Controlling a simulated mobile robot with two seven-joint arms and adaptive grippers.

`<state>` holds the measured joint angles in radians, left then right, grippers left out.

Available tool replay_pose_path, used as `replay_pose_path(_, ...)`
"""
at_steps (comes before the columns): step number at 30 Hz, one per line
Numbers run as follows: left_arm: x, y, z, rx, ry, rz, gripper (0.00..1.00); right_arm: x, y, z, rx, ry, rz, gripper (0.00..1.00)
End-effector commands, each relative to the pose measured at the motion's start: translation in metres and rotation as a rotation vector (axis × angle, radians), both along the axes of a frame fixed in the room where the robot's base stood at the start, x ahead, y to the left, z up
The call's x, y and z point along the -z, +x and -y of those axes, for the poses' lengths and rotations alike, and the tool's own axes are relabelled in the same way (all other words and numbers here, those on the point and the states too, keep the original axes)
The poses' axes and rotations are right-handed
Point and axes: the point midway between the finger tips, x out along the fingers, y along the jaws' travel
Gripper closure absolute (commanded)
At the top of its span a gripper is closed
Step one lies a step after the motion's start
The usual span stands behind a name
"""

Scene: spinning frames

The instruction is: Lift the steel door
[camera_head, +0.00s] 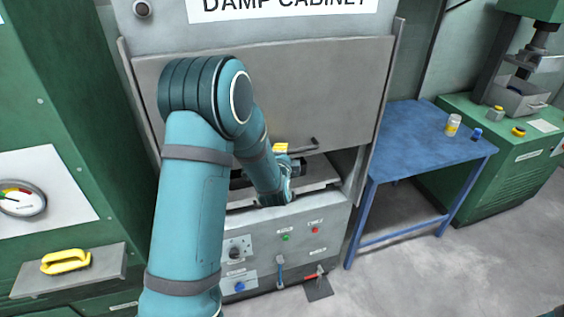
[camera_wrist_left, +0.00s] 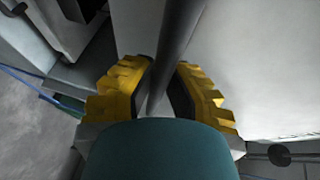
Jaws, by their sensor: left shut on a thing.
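The steel door (camera_head: 315,90) is a broad grey panel on the front of the damp cabinet. It is partly raised, with an opening below its lower edge. Its dark bar handle (camera_head: 308,147) sits near that edge. My left gripper (camera_head: 281,149) is at the handle, partly hidden by my own wrist. In the left wrist view, its yellow fingers (camera_wrist_left: 165,92) stand on either side of the dark bar (camera_wrist_left: 180,40) and are shut on it. The pale door surface shows beside the bar there. My right gripper is not in view.
The lower panel (camera_head: 265,240) carries a knob, buttons and small levers. A blue table (camera_head: 410,140) with a small yellow-labelled jar (camera_head: 453,125) stands close on the right. Floor is free at front right.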

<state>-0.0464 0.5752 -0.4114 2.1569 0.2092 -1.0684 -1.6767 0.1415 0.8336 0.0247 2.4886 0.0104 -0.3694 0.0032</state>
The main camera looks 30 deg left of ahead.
Motion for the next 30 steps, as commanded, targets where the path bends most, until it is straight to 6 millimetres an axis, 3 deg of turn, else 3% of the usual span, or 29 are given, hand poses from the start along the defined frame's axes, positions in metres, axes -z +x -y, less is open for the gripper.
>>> replay_pose_path(1,-0.011,0.001,0.0,0.0,0.001,0.004,1.0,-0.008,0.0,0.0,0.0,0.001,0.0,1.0)
replay_pose_path(6,-0.023,0.001,0.0,0.0,0.001,0.003,1.0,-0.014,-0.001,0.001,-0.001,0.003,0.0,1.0)
replay_pose_path(19,-0.023,0.0,0.0,0.0,0.0,-0.001,1.0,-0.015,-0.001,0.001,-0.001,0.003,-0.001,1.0)
replay_pose_path(20,-0.023,0.0,0.0,0.0,0.0,-0.001,0.77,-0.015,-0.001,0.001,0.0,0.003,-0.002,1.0)
replay_pose_path(22,-0.023,0.0,0.0,0.0,0.0,-0.001,0.54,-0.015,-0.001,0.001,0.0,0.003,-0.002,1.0)
replay_pose_path(30,-0.023,0.0,0.0,0.0,0.0,-0.002,0.54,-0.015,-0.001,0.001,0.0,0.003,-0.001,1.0)
